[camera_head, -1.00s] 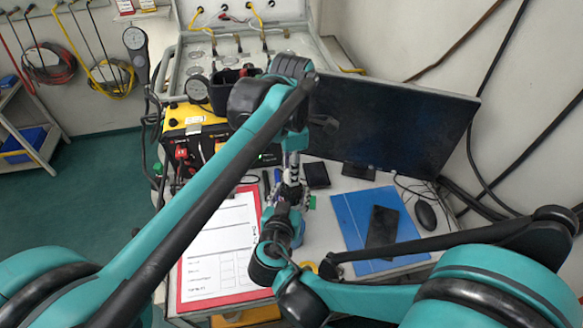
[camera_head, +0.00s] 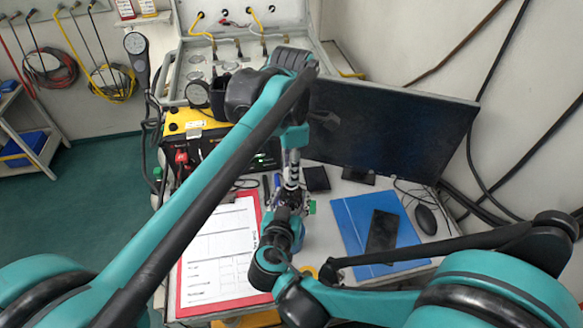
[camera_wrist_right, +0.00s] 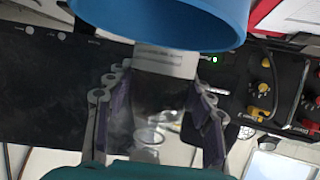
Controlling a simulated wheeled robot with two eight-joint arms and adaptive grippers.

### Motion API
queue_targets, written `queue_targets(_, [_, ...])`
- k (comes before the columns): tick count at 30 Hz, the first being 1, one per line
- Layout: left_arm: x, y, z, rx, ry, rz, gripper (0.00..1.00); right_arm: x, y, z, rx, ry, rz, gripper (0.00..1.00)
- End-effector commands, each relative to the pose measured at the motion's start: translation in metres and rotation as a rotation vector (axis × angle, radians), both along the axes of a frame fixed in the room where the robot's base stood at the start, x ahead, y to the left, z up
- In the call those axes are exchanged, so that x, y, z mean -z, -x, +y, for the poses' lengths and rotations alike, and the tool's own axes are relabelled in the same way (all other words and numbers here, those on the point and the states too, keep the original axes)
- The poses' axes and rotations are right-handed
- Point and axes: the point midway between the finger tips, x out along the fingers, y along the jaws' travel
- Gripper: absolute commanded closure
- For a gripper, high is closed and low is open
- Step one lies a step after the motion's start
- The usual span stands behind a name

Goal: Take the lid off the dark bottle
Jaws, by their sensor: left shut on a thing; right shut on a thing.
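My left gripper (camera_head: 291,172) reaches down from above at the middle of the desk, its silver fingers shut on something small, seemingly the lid. My right gripper (camera_head: 287,208) is just below and nearer. In the right wrist view, the right gripper (camera_wrist_right: 158,108) has a finger on each side of a dark, glossy body, seemingly the dark bottle (camera_wrist_right: 150,100), with a pale printed band. A large blue round piece (camera_wrist_right: 160,20) adjoins that band. The lid and most of the bottle are hidden behind the grippers in the head view, so I cannot tell whether they are touching.
A red-edged clipboard (camera_head: 218,262) lies left of the grippers. A blue folder (camera_head: 352,222) with a dark phone (camera_head: 382,236) and a mouse (camera_head: 426,219) lie right. A monitor (camera_head: 400,130) and the yellow-black panel (camera_head: 190,122) stand behind, close to the grippers.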

Motion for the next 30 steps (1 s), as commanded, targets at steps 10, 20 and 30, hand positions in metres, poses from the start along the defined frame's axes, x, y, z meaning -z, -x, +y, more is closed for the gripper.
queue_targets(10, [-0.017,0.0,0.0,0.0,0.0,0.0,1.0,0.0,0.0,0.0,0.0,-0.001,0.001,1.0])
queue_targets(20, [-0.04,0.0,0.0,0.0,0.0,0.0,1.0,0.0,0.0,0.0,0.0,-0.001,0.001,1.0])
queue_targets(30, [-0.04,0.0,0.0,0.0,0.0,0.0,1.0,0.0,0.0,0.0,0.0,0.0,0.0,0.23])
